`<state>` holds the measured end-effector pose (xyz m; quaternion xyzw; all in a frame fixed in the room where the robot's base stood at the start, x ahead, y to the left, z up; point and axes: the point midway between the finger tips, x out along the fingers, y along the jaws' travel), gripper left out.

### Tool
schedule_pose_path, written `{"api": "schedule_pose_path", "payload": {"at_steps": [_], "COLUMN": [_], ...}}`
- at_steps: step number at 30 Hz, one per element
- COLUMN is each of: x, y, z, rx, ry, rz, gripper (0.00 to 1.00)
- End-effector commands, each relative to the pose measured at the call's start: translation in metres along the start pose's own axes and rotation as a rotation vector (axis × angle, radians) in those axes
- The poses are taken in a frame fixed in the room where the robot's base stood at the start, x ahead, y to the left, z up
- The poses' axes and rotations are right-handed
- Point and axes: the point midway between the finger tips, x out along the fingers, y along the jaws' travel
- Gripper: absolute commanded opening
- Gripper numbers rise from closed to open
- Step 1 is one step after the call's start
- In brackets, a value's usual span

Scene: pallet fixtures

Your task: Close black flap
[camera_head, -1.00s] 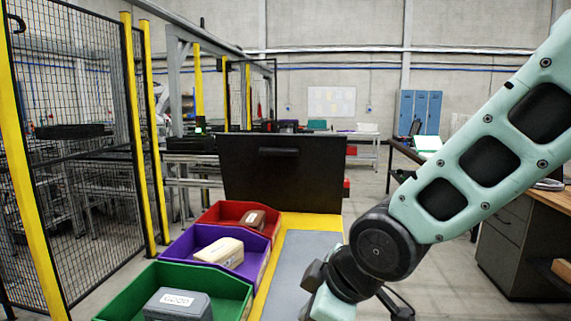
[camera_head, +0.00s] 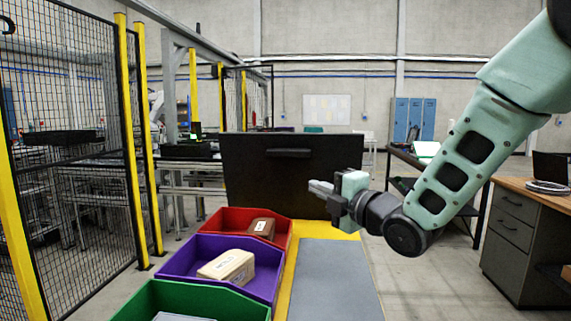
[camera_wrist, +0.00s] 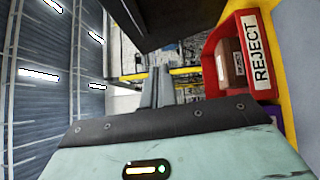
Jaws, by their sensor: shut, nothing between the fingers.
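The black flap (camera_head: 265,182) stands upright at the far end of the yellow-edged table in the head view. A dark handle (camera_head: 289,153) is on its upper part. In the wrist view the flap (camera_wrist: 180,18) is a dark panel at the top. My gripper (camera_head: 314,187) is in front of the flap's right half, below handle height, pointing left. Its fingers (camera_wrist: 161,76) are shut and empty in the wrist view. I cannot tell whether they touch the flap; no clear contact shows.
Red (camera_head: 222,221), purple (camera_head: 180,272) and green (camera_head: 160,297) bins line the table's left side, with boxes in them. The grey table top (camera_head: 335,280) is bare. A mesh fence (camera_head: 75,180) stands at left and a desk (camera_head: 515,235) at right.

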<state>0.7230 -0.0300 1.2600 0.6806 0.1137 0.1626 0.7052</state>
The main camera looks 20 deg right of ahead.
Motion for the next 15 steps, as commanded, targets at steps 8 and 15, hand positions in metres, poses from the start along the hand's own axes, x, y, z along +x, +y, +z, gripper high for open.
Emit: {"api": "schedule_pose_path", "payload": {"at_steps": [8, 15], "x": [0.002, 0.040], "y": [0.016, 0.023], "z": [0.015, 0.015], "rx": [-0.130, -0.126], "ry": [0.001, 0.002], "rz": [0.114, 0.111], "gripper": [0.00, 0.00]}}
